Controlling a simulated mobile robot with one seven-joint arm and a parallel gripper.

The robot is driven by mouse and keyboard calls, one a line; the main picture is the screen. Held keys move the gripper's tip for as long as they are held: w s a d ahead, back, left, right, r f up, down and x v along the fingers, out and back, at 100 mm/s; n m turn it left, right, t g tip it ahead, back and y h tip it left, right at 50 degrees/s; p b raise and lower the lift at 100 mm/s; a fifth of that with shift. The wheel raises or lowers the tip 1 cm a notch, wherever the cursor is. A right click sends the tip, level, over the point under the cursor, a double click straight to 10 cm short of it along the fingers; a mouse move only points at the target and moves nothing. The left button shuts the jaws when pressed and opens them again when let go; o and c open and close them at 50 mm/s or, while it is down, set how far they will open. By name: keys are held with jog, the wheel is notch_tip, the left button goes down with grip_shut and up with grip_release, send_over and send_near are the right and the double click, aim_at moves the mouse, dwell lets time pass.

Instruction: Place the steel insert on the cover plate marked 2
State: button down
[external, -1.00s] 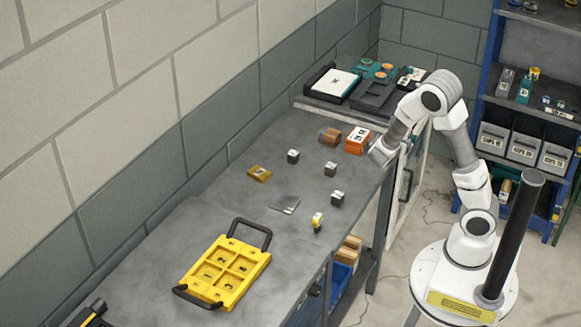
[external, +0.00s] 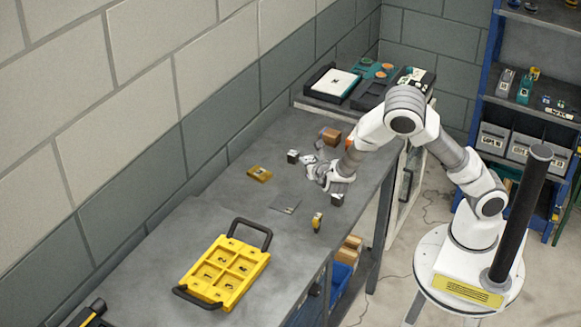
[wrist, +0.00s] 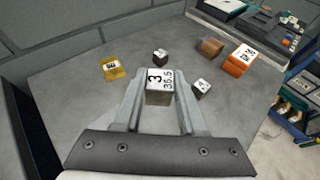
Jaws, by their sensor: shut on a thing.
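My gripper (external: 336,186) is low over the bench and shut on a small steel insert (wrist: 159,88). The label on top of the insert reads 3 and 36.5 in the wrist view. In the external view the insert (external: 337,199) shows as a dark block below the fingers, near the bench top.
Two similar dark blocks (wrist: 160,56) (wrist: 202,87) stand near my gripper. A yellow block (external: 259,174), a yellow upright piece (external: 317,222), a brown block (external: 331,136) and an orange box (wrist: 241,61) are around. A yellow tray (external: 246,284) with black handles stands at the front.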

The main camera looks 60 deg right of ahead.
jog(key=p, duration=0.1)
send_over(281, 210)
notch_tip(281, 210, down, 6)
jog(key=shift+d+f, duration=0.1)
jog(key=shift+f, duration=2.1)
jog(key=shift+f, duration=0.15)
jog(key=shift+f+b, duration=0.15)
jog(key=shift+b, duration=0.15)
jog(key=shift+c, duration=2.4)
grip_release()
jog(key=shift+r, duration=0.2)
